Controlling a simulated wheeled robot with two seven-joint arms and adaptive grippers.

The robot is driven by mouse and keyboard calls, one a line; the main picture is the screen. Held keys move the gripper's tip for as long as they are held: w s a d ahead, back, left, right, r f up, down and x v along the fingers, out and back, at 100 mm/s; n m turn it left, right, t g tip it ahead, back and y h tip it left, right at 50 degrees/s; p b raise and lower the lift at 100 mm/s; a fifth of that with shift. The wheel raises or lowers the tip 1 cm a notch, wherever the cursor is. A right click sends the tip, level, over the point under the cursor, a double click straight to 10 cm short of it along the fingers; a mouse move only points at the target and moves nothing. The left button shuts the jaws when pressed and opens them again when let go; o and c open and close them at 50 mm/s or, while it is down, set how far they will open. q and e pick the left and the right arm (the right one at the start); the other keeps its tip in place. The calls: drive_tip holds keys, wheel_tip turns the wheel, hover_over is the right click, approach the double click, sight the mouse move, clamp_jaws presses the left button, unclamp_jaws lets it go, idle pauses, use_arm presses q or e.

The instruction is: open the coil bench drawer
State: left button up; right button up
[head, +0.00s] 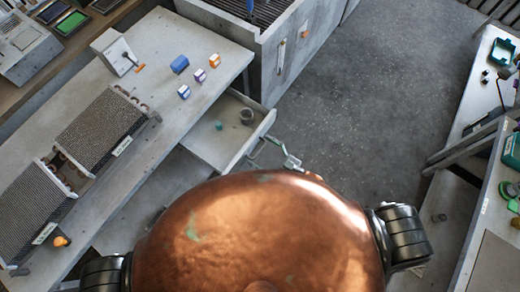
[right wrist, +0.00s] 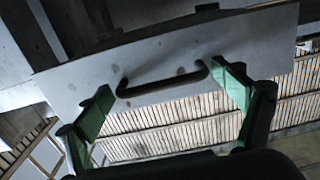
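The coil bench (head: 160,65) has its drawer (head: 215,150) standing pulled out, with its inside showing in the head view. A grey cup-like piece (head: 247,116) and a small teal piece (head: 218,126) lie in it. My right gripper (head: 284,156) is just outside the drawer front. In the right wrist view the pale drawer front (right wrist: 80,80) carries a dark bar handle (right wrist: 160,84). The green-padded fingers of my right gripper (right wrist: 168,100) are wide apart, one near each end of the handle, with nothing gripped. I cannot tell whether they touch it. My left gripper is not seen.
On the bench are finned coil blocks (head: 100,130), a grey device (head: 115,50) and several small blue, white and purple blocks (head: 180,64). A grey cabinet (head: 285,60) stands behind the drawer. Shelves (head: 485,200) stand at right. The floor (head: 370,110) between is clear.

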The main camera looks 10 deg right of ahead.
drive_tip(key=shift+o, duration=0.9)
drive_tip(key=v, duration=1.2)
